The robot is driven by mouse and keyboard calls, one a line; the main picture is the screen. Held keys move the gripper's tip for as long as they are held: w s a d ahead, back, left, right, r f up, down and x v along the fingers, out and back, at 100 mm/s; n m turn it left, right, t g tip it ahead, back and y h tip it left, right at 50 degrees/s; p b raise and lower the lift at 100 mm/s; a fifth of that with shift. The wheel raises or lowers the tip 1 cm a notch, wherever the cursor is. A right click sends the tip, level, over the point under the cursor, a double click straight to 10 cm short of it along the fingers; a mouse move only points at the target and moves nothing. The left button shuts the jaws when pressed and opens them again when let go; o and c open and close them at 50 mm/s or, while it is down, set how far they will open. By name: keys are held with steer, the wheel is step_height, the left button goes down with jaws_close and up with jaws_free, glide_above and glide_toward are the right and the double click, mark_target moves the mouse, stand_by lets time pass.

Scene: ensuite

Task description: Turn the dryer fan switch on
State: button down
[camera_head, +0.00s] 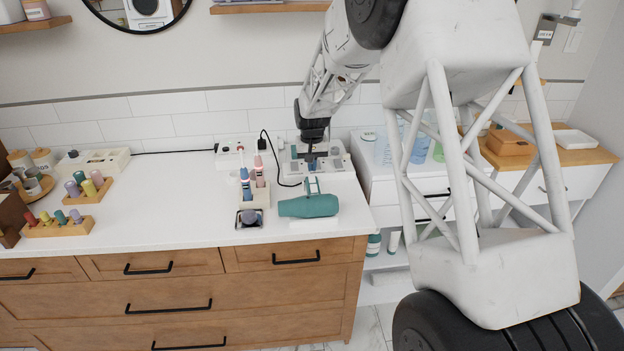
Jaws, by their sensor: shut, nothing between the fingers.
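A teal hair dryer (308,206) lies on its side on the white countertop, near its front right corner. Behind it sits a pale grey box-like unit (338,162) against the tiled wall. My gripper (311,166) points down at this unit, its fingers shut and empty. The dark gripper body covers part of the unit. I cannot tell whether the fingertips touch it. No dryer fan switch can be made out clearly; its position and setting are too small or hidden.
A black cable (267,143) runs from a wall socket toward the unit. A holder with upright bottles (253,192) and a small dark-topped jar (250,217) stand left of the dryer. Wooden racks of coloured rollers (60,226) are far left. The middle countertop (165,200) is clear.

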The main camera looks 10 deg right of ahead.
mark_target(312, 176)
steer(key=shift+f, duration=1.3)
stand_by(1.6)
steer(key=shift+r, duration=3.45)
steer(key=shift+r, duration=0.1)
